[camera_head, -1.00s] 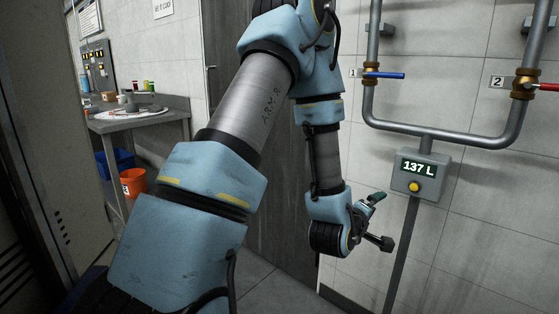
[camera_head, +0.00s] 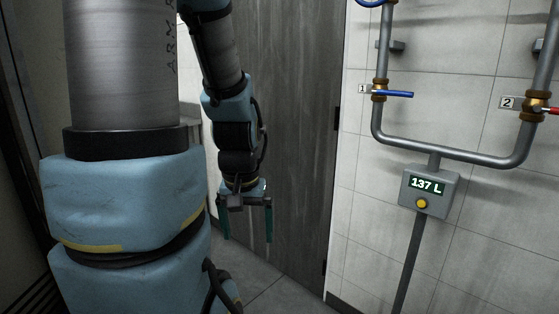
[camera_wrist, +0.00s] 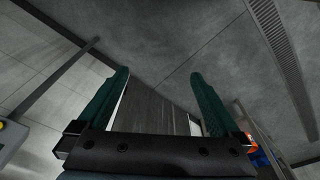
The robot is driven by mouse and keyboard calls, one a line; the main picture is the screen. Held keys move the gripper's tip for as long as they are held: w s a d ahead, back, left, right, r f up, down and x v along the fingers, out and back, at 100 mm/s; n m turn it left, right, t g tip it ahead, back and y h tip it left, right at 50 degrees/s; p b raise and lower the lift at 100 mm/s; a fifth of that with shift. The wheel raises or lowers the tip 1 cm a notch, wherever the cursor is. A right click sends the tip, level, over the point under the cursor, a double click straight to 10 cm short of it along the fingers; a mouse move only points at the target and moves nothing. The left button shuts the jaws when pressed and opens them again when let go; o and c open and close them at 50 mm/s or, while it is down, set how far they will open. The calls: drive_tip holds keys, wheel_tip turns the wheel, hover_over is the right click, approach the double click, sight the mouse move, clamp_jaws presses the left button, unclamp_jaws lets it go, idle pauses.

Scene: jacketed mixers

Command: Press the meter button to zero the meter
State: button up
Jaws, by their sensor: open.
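The meter (camera_head: 429,190) is a grey box on the tiled wall, and its display reads 137 L. Its round yellow button (camera_head: 422,203) sits below the display. My gripper (camera_head: 246,228) is open and empty, with its fingers pointing down in front of the dark door, well to the left of the meter and apart from it. In the wrist view the two green fingers (camera_wrist: 158,97) stand wide apart with nothing between them. A corner of the meter box (camera_wrist: 10,137) shows at the left edge of the wrist view.
Pipes (camera_head: 455,153) run above the meter. Valve 1 has a blue handle (camera_head: 393,93) and valve 2 a red handle (camera_head: 553,110). A grey post (camera_head: 409,262) runs down below the meter. The dark door (camera_head: 300,150) stands behind my gripper. The space between gripper and meter looks clear.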

clamp_jaws()
idle(0.8)
idle(0.9)
